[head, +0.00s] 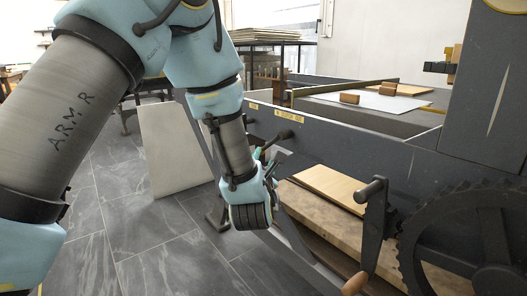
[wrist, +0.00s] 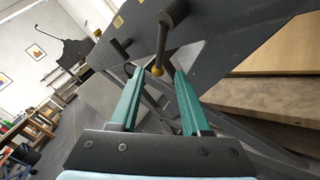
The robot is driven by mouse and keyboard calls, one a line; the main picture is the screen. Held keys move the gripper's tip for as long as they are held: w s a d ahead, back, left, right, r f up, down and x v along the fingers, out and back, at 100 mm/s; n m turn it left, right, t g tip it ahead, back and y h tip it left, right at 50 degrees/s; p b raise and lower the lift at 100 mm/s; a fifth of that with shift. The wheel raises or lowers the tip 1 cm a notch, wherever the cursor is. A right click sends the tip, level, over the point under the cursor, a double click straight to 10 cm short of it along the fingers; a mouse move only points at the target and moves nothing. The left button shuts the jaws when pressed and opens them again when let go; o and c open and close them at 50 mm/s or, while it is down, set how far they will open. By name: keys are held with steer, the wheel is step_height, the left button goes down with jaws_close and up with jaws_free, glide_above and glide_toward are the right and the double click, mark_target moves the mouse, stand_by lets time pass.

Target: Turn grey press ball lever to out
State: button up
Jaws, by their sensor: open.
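The grey press (head: 345,135) has two dark short levers or posts on its long side, each beneath a small yellow label. The nearer lever (head: 285,134) shows in the wrist view as a dark shaft (wrist: 167,40) with a thick upper end and a small brass-coloured tip. That tip appears between my fingertips in the picture; contact cannot be told. The farther lever (head: 250,120) is left of it. My gripper (head: 268,156) is open beside the press side, and its green fingers show in the wrist view (wrist: 162,74). The label text is unreadable.
A crank handle (head: 372,190) and a big dark toothed wheel (head: 465,240) stand right of my gripper. Wooden boards (head: 325,190) lie low beside the press. A pale panel (head: 172,150) leans at left. Tiled floor (head: 120,215) is open on the left.

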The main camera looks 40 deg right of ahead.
mark_target(267, 148)
steer(key=x, duration=0.9)
steer(key=shift+b, duration=0.35)
jaws_close()
stand_by(0.9)
